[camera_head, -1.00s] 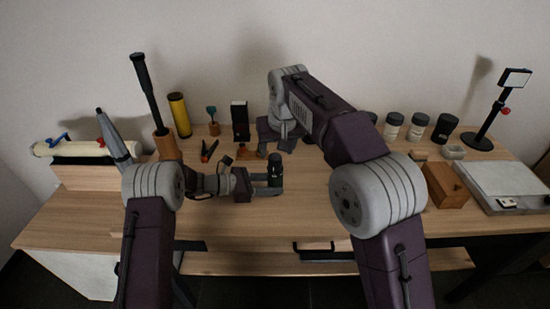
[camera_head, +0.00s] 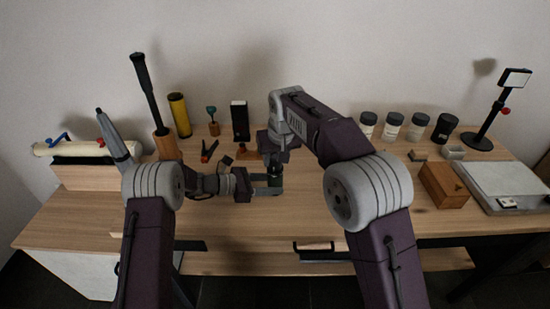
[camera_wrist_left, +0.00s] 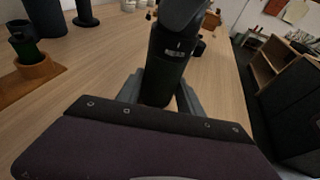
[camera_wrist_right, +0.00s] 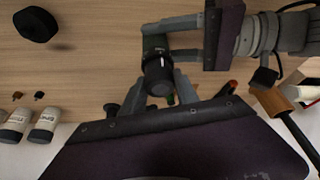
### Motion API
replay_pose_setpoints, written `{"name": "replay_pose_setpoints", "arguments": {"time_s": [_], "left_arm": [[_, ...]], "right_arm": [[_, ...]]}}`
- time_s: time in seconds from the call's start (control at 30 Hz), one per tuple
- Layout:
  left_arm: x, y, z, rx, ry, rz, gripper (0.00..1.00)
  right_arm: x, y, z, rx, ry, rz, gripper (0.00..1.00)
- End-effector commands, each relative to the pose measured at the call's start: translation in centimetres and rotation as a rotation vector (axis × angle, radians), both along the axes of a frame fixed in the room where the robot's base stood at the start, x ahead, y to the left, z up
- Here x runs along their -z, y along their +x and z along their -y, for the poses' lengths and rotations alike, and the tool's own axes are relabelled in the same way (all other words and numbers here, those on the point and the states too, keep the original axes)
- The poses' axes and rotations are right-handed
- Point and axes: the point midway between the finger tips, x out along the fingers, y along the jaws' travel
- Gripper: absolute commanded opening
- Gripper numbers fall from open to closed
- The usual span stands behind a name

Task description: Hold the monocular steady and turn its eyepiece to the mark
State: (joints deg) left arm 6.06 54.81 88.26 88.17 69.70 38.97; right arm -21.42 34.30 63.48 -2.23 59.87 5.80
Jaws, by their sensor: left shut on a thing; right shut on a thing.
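The dark monocular (camera_head: 275,183) stands upright above the table's middle. My left gripper (camera_head: 270,187) is shut around its body from the left; the left wrist view shows the body (camera_wrist_left: 164,72) between both fingers (camera_wrist_left: 163,95), with small pale markings on it. My right gripper (camera_head: 276,164) comes from above and is shut on the eyepiece at the monocular's top. In the right wrist view the eyepiece (camera_wrist_right: 158,74) sits between its fingertips (camera_wrist_right: 161,88), with a small pale line on its face. Whether that line meets a mark on the body I cannot tell.
Behind the grippers stand a yellow-and-black cylinder (camera_head: 180,115) and a black box (camera_head: 240,121). Several jars (camera_head: 392,126), a wooden box (camera_head: 443,184) and a grey plate (camera_head: 505,183) are at right. The front middle of the table is clear.

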Motion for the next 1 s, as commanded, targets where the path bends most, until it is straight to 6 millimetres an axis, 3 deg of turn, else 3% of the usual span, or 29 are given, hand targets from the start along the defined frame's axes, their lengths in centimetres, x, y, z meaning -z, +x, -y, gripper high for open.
{"name": "replay_pose_setpoints", "arguments": {"time_s": [0.37, 0.4, 0.47, 0.5, 0.8, 1.0], "left_arm": [[0.0, 0.0, 0.0, 0.0, 0.0, 0.001, 0.21], [0.0, 0.0, 0.0, 0.0, 0.0, 0.0, 0.21], [0.0, 0.0, 0.0, 0.0, 0.0, 0.0, 0.21], [0.0, 0.0, 0.0, 0.0, 0.0, 0.0, 0.21], [0.0, 0.0, 0.0, 0.0, 0.0, 0.0, 0.21], [0.0, 0.0, 0.0, 0.0, 0.0, 0.0, 0.21]], "right_arm": [[-0.1, 0.0, 0.0, -0.077, 0.0, 0.002, 0.0], [-0.1, 0.0, 0.0, -0.076, 0.001, 0.002, 0.39], [-0.1, 0.0, 0.0, -0.076, 0.001, 0.002, 0.56], [-0.1, 0.0, 0.0, -0.076, 0.001, 0.002, 0.58], [-0.3, -0.1, 0.0, -0.075, 0.001, 0.002, 0.58], [-3.9, -1.3, 0.5, -0.075, 0.003, 0.008, 0.58]]}}
